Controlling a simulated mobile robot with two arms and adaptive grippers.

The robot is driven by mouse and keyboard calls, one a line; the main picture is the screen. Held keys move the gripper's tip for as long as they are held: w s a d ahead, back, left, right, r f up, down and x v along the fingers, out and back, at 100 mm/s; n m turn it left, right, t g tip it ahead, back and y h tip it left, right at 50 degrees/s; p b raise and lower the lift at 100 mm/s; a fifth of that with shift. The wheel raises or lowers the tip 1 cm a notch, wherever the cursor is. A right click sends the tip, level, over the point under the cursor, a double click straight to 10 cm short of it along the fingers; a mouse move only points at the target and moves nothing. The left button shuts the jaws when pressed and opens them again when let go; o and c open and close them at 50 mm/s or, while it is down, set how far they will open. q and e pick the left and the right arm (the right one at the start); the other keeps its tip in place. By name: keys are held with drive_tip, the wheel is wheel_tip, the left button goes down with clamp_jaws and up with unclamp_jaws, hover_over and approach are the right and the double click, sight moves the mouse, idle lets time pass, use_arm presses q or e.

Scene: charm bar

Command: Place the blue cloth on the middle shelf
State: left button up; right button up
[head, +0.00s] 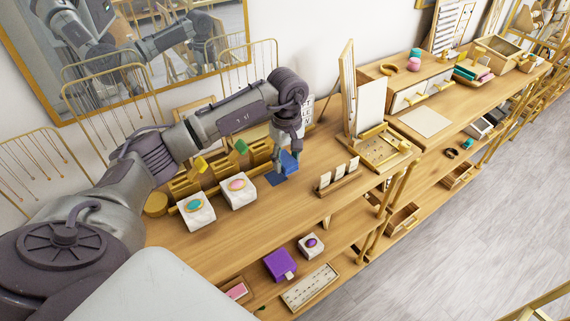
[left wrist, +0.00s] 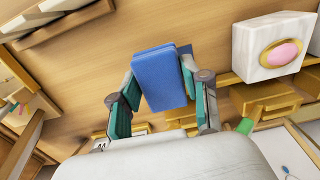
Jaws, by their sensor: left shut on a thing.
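The blue cloth (head: 289,164) is a small folded block, held just above the wooden top surface in the head view. My left gripper (head: 284,150) is shut on it. In the left wrist view the cloth (left wrist: 159,78) sits between the two teal-padded fingers. A flat darker blue patch (head: 275,179) lies on the top beside and below the cloth. The middle shelf (head: 336,239) runs below the top and shows partly along its front. A purple folded cloth (head: 280,265) lies on it. My right gripper is not in view.
Two white blocks with coloured stones (head: 197,212) (head: 238,190) stand left of the cloth. A card holder (head: 338,178) and a gold-trimmed tray (head: 382,149) stand to the right. A white block with a purple stone (head: 311,246) occupies the shelf below. Bare wood lies in front of the cloth.

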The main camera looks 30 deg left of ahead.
sight(286, 178)
use_arm(q)
drive_tip(key=shift+a+f, duration=0.15)
drive_tip(key=shift+f, duration=0.05)
wheel_tip(286, 178, down, 3)
drive_tip(key=shift+s+f+p, duration=0.1)
drive_tip(key=shift+p, duration=0.9)
drive_tip(key=shift+f, duration=0.25)
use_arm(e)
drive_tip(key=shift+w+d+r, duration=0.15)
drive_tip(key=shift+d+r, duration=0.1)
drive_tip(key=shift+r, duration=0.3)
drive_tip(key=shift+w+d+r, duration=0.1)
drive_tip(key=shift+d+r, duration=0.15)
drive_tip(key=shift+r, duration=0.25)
use_arm(q)
drive_tip(key=shift+f, duration=0.1)
drive_tip(key=shift+f+b, duration=0.15)
drive_tip(key=shift+b, duration=0.15)
drive_tip(key=o, duration=1.1)
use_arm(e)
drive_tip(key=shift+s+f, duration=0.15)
use_arm(q)
drive_tip(key=shift+o, duration=0.2)
